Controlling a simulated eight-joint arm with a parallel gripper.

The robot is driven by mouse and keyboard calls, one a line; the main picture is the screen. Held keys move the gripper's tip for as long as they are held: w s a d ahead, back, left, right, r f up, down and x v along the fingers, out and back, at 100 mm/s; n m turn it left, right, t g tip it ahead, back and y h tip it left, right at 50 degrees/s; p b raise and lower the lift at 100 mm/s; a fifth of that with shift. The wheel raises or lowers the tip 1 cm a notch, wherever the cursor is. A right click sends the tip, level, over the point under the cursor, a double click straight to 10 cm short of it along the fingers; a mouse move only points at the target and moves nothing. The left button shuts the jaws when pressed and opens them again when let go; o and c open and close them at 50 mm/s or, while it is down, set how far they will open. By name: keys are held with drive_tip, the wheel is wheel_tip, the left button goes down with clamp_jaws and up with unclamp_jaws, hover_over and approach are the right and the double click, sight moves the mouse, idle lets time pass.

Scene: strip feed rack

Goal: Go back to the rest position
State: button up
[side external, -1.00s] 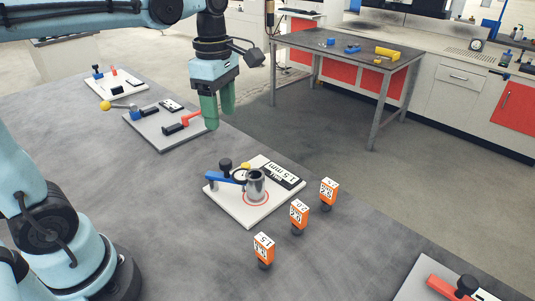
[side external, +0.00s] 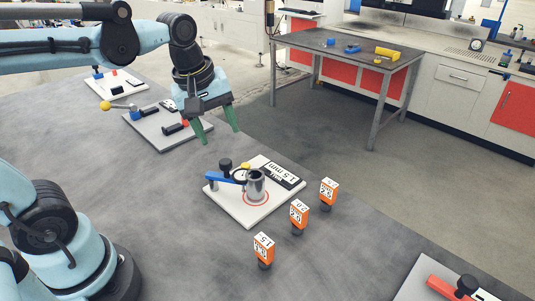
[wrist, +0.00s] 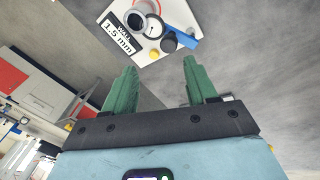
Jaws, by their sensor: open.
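My gripper (side external: 217,136) is above the table in the side external view, tilted, with its two green fingers apart and nothing between them. The fingers also show in the wrist view (wrist: 163,85), open and empty. The gripper is in front of the grey plate (side external: 158,139) with a yellow-knobbed lever, and behind the white "1.5 mm" gauge board (side external: 240,214). The board carries a grey cylinder (side external: 256,185) inside a red ring and a blue arm with a black knob. The board also shows at the top of the wrist view (wrist: 128,50).
Orange-and-white blocks stand in a row on the table: front (side external: 264,246), middle (side external: 299,213) and back (side external: 329,190). A white board with a red lever (side external: 452,287) is at the lower right. Another white board (side external: 103,92) is at the far left. A grey workbench (side external: 345,52) stands beyond.

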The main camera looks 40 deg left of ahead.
drive_tip(key=f+m+t, duration=0.1)
drive_tip(key=m, duration=0.3)
drive_tip(key=s+d+f+m+t, duration=0.1)
drive_tip(key=f+m, duration=0.1)
drive_tip(key=m, duration=0.2)
drive_tip(key=s+f+m+t, duration=0.1)
drive_tip(key=m+t, duration=0.1)
drive_tip(key=m, duration=0.3)
drive_tip(key=shift+s+d+f, duration=0.15)
drive_tip(key=shift+s+d, duration=0.1)
idle(1.4)
